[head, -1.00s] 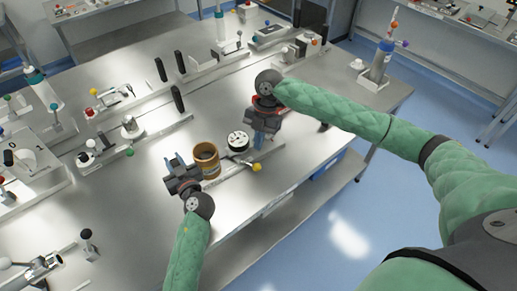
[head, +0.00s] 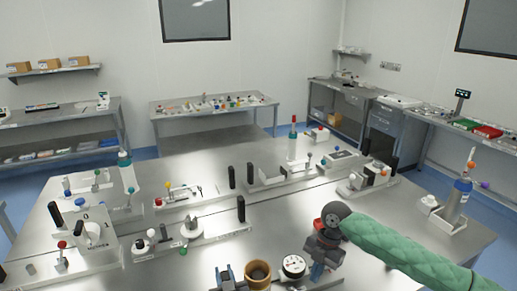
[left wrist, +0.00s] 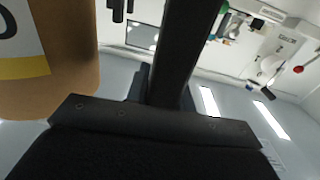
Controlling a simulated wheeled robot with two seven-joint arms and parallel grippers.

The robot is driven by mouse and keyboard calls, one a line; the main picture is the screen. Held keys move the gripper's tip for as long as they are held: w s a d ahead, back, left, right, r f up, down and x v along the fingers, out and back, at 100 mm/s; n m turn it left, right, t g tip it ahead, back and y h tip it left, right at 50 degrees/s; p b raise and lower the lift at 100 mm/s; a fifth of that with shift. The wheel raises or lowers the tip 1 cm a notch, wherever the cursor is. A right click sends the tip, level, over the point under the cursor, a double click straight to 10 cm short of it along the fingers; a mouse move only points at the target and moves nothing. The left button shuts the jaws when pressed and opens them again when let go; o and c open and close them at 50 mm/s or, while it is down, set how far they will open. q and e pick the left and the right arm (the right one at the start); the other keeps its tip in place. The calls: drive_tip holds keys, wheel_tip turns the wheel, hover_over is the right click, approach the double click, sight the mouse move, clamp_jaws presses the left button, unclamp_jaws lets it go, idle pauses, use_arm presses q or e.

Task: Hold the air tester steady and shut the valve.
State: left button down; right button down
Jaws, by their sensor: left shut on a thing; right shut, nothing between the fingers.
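The air tester sits at the near edge of the steel bench, cut off by the bottom of the head view. Its brown cylinder (head: 258,271) stands beside a round white dial gauge (head: 293,265). My left gripper (head: 228,278) is at the cylinder's left side, shut on the air tester; the exact contact is out of frame. The left wrist view shows the brown cylinder (left wrist: 55,75) with a white and yellow label, close to a dark finger. The valve's handle is not visible now.
The bench (head: 275,215) carries several other fixtures with coloured knobs, behind and left of the tester. Bare steel lies between the tester and the fixtures behind. Other benches line the walls.

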use_arm(q)
drive_tip(key=shift+f, duration=0.3)
drive_tip(key=c, duration=1.1)
unclamp_jaws()
drive_tip(key=shift+r, duration=0.1)
drive_tip(key=shift+w+r, duration=0.1)
drive_tip(key=v, duration=1.2)
